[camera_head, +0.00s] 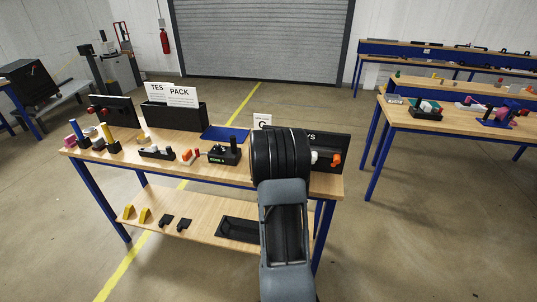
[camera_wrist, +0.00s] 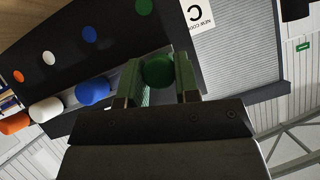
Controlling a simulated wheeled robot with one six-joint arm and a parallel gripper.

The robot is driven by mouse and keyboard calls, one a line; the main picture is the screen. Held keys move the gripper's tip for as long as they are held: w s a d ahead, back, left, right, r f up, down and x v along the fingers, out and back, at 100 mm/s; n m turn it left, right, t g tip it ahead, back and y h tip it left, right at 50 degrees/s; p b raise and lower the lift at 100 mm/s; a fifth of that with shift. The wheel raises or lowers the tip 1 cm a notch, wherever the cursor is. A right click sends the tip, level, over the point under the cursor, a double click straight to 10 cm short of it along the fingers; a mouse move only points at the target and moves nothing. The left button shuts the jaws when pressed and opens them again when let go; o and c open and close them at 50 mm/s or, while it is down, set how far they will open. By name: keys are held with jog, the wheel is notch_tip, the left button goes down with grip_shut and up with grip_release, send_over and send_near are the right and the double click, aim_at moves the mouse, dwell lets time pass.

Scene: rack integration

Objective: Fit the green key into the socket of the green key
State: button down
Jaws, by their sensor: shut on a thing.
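The green key (camera_wrist: 158,70) shows in the wrist view as a round green end between the two fingers of my gripper (camera_wrist: 158,82). My gripper is shut on it, in front of a dark board (camera_wrist: 115,35) with a green dot (camera_wrist: 143,6). I cannot tell whether the key is still seated in the board or free of it. In the head view my arm hides the gripper and the green key. I cannot make out the socket of the green key for sure.
Blue (camera_wrist: 92,90), white (camera_wrist: 45,110) and orange (camera_wrist: 14,123) keys stick out in a row beside the green one, close to my gripper. A dark device with a green display (camera_head: 224,156) stands on the workbench (camera_head: 130,160), left of my arm.

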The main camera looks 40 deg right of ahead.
jog(key=shift+w+d+p, duration=0.3)
jog(key=shift+w+d, duration=0.1)
jog(key=shift+d, duration=0.3)
jog(key=c, duration=0.8)
grip_release()
jog(key=shift+a, duration=0.1)
jog(key=p+v, duration=0.1)
jog(key=v, duration=1.2)
jog(key=shift+s+a+r, duration=0.15)
jog(key=shift+s+r, duration=0.1)
